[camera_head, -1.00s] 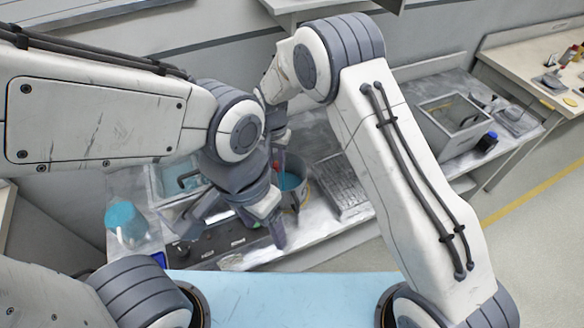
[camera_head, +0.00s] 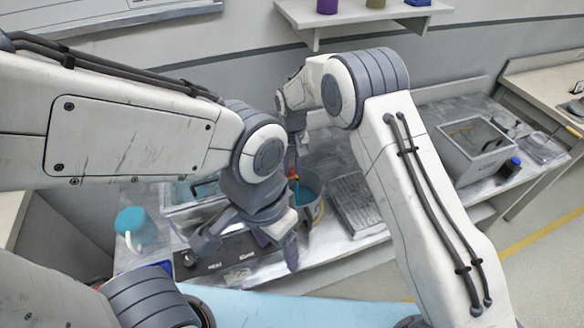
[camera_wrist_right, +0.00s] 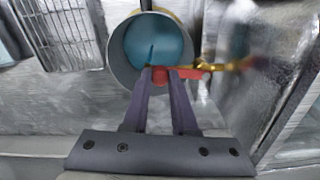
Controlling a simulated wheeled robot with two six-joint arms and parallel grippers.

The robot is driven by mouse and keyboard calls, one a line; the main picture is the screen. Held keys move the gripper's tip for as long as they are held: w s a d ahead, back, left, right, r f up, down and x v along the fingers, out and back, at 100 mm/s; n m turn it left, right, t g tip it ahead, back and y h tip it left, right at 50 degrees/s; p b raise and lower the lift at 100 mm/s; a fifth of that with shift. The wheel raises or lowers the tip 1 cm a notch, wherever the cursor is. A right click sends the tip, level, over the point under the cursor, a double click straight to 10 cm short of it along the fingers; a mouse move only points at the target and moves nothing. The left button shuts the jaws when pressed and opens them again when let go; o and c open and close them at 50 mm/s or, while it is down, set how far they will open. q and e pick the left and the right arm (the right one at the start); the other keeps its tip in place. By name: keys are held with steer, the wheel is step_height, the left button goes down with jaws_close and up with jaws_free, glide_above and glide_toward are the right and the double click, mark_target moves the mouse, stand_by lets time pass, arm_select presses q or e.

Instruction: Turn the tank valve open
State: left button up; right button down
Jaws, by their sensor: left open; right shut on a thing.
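The valve has a red handle (camera_wrist_right: 192,72) on a brass pipe (camera_wrist_right: 236,64) in the right wrist view. My right gripper (camera_wrist_right: 160,74) is shut on the handle's red end, above a grey bucket (camera_wrist_right: 123,70) holding blue liquid. A thin dark streak shows in the liquid; I cannot tell if it is a stream. In the head view the bucket (camera_head: 316,212) is partly hidden behind my left wrist, and only a bit of red shows near my right gripper (camera_head: 294,172). The tank (camera_head: 180,192) is partly hidden. My left gripper (camera_head: 248,250) is open and empty before the bench.
A ridged tray (camera_head: 357,205) and a grey basin (camera_head: 478,150) stand right of the bucket. A dark panel (camera_head: 215,258) lies at the bench front, below the tank. A shelf (camera_head: 365,15) hangs on the wall.

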mark_target(292, 169)
stand_by(0.3)
steer(key=c, duration=0.7)
jaws_free()
steer(key=shift+r+b, duration=0.3)
steer(key=shift+r, duration=0.25)
step_height(292, 169, up, 10)
steer(key=b, duration=0.2)
steer(key=shift+f, duration=0.25)
